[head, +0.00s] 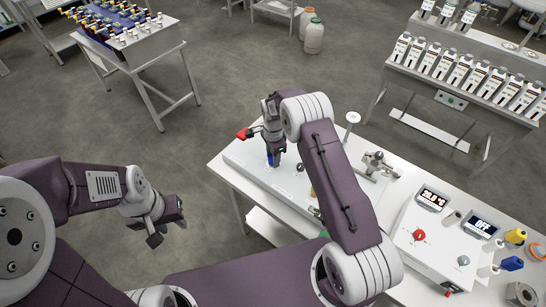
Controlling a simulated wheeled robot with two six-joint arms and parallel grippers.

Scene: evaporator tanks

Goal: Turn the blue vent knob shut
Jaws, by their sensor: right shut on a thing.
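The blue vent knob (270,159) is a small blue piece low on the near side of the white apparatus at the left end of the bench. My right gripper (274,151) points down over it and is shut on it. The fingers and wrist hide most of the knob, so I cannot tell its turn angle. My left gripper (167,225) is open and empty, out over the floor to the left of the bench.
A red handle (243,133) sticks out just left of my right gripper. The white bench (225,165) carries metal fittings (376,164) and a control box with a red knob (419,235) and displays on the right.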

